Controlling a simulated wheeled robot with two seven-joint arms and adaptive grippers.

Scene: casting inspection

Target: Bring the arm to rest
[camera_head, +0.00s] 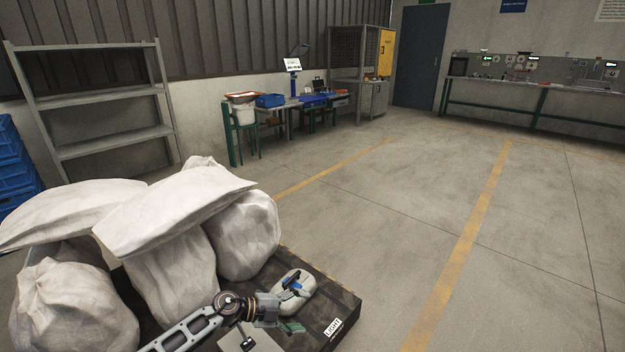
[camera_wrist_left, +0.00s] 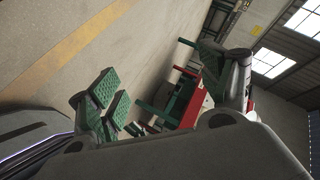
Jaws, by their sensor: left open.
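My left arm comes in from the bottom left in the head view. Its gripper (camera_head: 290,325) is low in the picture, over the near right part of a dark platform (camera_head: 335,295). A green finger pad shows there, but the gap between the fingers is hard to see. In the left wrist view the gripper (camera_wrist_left: 160,85) has its green-padded fingers spread wide at left and right, with nothing held between them. My right gripper is not in view.
Several white sacks (camera_head: 243,235) are piled on the platform left of the gripper. Behind stand an empty grey shelf (camera_head: 105,95), blue crates (camera_head: 12,165) and a workbench with a blue bin (camera_head: 270,100). The floor (camera_head: 400,200) to the right is clear, with yellow lines.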

